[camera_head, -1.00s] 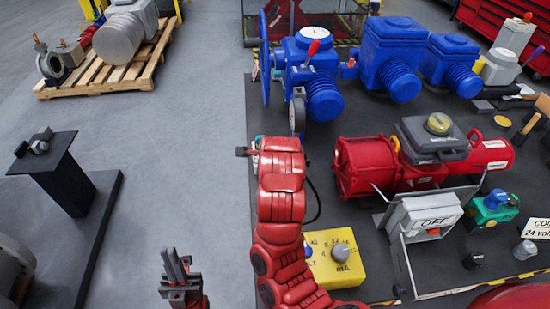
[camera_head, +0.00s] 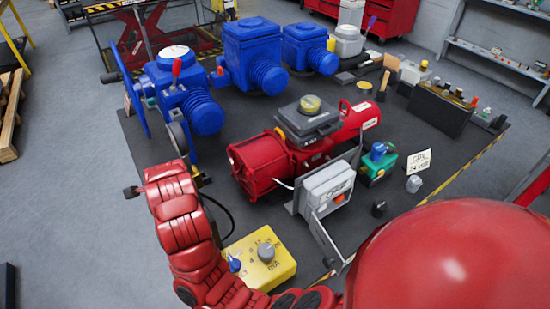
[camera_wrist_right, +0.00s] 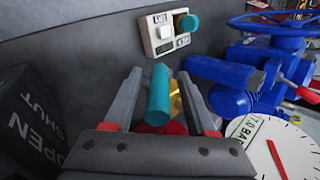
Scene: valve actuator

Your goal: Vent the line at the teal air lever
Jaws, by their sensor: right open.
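In the right wrist view a teal cylindrical lever handle (camera_wrist_right: 158,97) stands between the two grey fingers of my right gripper (camera_wrist_right: 158,78). The fingers are spread, with a gap on each side of the handle. A yellow part (camera_wrist_right: 175,100) and a red part show behind the handle's lower end, partly hidden by it and the gripper. My left gripper is out of view.
A pale plate (camera_wrist_right: 166,32) with a teal knob sits beyond the fingers. A round gauge (camera_wrist_right: 280,152) with a red needle is close at right, and a dark OPEN/SHUT block (camera_wrist_right: 35,120) at left. The red actuator (camera_head: 265,165) and yellow box (camera_head: 262,258) stand right of my arm.

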